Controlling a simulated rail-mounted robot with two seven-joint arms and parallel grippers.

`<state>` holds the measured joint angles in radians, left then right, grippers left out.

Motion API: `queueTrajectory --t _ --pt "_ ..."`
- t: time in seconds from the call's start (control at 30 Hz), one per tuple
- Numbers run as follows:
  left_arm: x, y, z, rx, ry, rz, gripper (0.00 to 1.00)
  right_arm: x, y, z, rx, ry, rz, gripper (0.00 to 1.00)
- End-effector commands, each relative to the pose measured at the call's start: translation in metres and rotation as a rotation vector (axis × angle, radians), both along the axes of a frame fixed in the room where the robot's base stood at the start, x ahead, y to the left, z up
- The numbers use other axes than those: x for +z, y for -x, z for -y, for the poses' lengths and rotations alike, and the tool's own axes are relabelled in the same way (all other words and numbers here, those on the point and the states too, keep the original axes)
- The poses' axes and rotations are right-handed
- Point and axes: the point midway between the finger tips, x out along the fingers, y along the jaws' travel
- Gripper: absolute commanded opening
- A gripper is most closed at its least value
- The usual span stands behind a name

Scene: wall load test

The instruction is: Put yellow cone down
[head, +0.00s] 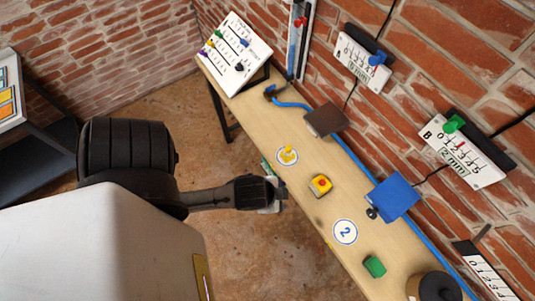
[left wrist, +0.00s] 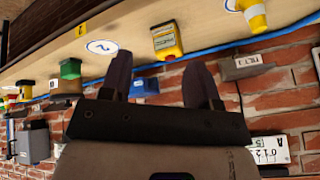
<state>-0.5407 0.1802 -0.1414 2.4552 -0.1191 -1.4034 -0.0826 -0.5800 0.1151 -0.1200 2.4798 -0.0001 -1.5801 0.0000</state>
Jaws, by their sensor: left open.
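The yellow cone (head: 288,154) stands on a white round marker with a blue rim (head: 280,161) on the wooden table. In the left wrist view the cone (left wrist: 254,15) is at the top right, apart from the fingers, with its marker (left wrist: 231,5) beside it. My left gripper (head: 277,194) is at the table's near edge, below the cone in the head view, and mostly hidden by its own wrist. The left wrist view shows its two fingers (left wrist: 162,75) spread apart with nothing between them. My right gripper is in neither view.
A yellow box with a red button (head: 320,185), a marker with a 2 (head: 345,232), a green block (head: 374,266) and a blue plate (head: 392,198) are along the table (head: 300,208). A brown plate (head: 325,120) lies beyond the cone. Scales hang on the brick wall.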

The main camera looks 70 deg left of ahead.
Motion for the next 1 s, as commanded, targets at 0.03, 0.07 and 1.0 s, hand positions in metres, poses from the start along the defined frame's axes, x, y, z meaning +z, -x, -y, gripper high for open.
queueTrajectory --t 0.03,0.07,1.0 --pt "-0.004 0.013 0.006 0.035 0.052 -0.061 0.56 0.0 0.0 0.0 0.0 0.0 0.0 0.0" --pt "-0.006 0.019 0.009 0.053 0.077 -0.092 0.56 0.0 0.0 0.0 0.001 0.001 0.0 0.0" --pt "0.048 0.042 0.02 0.107 0.158 -0.205 0.56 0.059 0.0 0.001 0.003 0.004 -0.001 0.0"
